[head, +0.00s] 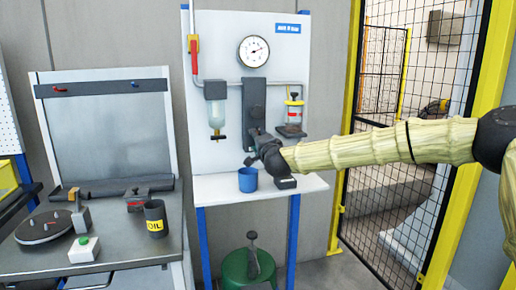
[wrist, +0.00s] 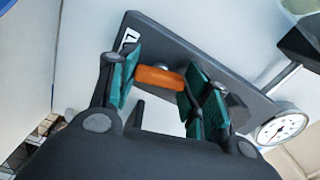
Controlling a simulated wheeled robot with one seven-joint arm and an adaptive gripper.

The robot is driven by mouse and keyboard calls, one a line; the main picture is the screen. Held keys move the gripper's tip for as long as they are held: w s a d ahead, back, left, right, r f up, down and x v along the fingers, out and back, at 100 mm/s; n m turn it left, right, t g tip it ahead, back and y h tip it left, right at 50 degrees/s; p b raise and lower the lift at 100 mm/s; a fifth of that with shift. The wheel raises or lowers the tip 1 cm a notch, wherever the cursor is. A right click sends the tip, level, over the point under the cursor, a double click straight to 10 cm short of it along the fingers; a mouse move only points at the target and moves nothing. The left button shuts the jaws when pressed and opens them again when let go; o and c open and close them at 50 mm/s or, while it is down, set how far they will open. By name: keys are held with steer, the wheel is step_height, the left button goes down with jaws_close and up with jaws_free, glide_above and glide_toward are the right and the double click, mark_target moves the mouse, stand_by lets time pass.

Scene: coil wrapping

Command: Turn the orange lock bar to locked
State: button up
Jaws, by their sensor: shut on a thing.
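The orange lock bar (wrist: 160,77) sits on a dark grey mounting plate (wrist: 232,82) in the wrist view. It lies across the gap between the two teal-padded fingers of my gripper (wrist: 165,90), which is shut on it. A small white label with a dark mark (wrist: 129,39) is on the plate near one end of the bar. In the head view my gripper (head: 257,141) reaches the lower part of the dark plate (head: 254,98) on the white board. The lock bar is hidden there behind my gripper.
A blue cup (head: 248,180) stands on the shelf (head: 224,190) below. A mesh fence (head: 405,130) is at right, a workbench (head: 120,238) at left.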

steer(key=shift+d+f+m+b, duration=0.1)
steer(key=shift+m+b, duration=0.75)
steer(key=shift+m, duration=0.35)
steer(key=o, duration=1)
steer(key=shift+s, duration=0.1)
steer(key=v, duration=1.1)
steer(key=shift+s+d, duration=0.15)
steer(key=shift+s, duration=0.25)
steer(key=shift+d, duration=0.1)
